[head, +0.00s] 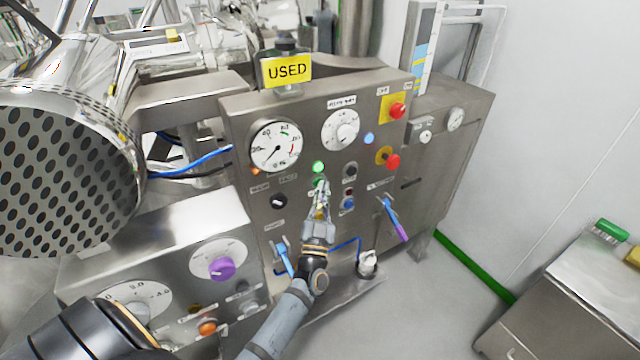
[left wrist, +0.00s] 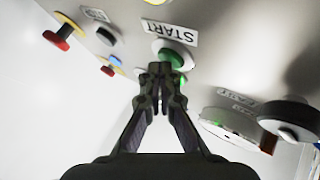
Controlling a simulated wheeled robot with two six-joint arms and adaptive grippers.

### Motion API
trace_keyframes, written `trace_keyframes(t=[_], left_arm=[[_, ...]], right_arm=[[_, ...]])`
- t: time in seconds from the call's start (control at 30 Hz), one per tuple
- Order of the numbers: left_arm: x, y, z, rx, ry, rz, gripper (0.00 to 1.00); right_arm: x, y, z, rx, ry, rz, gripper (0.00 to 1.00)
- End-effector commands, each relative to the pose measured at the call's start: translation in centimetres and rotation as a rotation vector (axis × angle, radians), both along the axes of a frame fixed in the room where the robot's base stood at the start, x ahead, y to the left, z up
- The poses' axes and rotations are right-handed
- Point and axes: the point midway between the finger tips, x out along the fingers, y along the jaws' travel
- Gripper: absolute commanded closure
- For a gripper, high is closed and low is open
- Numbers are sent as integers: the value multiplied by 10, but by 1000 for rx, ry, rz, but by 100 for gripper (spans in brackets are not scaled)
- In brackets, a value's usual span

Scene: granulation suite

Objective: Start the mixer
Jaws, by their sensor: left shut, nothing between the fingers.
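The mixer's steel control panel (head: 240,125) stands in the middle of the head view. A green round button (head: 318,168) sits on it just above my left fingertips. In the left wrist view, the green button (left wrist: 170,56) has a START label (left wrist: 170,32) beside it, reading upside down. My left gripper (head: 321,188) is shut and empty, pointing at the panel. Its closed fingertips (left wrist: 160,73) overlap the button's lower edge in the left wrist view. I cannot tell whether they touch it. My right gripper is in neither view.
Red buttons (head: 397,110) on yellow plates, a pressure gauge (head: 276,146) and a dial (head: 341,130) surround the button. A blue-and-purple handle (head: 392,218) sticks out at right. A perforated steel drum (head: 60,165) stands at left.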

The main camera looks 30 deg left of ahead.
Motion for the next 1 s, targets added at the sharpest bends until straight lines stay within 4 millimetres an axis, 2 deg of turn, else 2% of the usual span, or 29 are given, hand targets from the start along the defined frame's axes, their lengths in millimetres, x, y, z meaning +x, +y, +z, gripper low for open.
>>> trace_keyframes(t=[0.43, 0.77, 1.0], left_arm=[[0, 0, 0, -1, 0, 0, 100], [-8, -13, 1, -2, -1, 0, 100], [-8, -14, 0, -1, 0, 0, 100]], right_arm=[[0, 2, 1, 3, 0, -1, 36], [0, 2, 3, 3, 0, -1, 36], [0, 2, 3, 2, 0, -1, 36]])
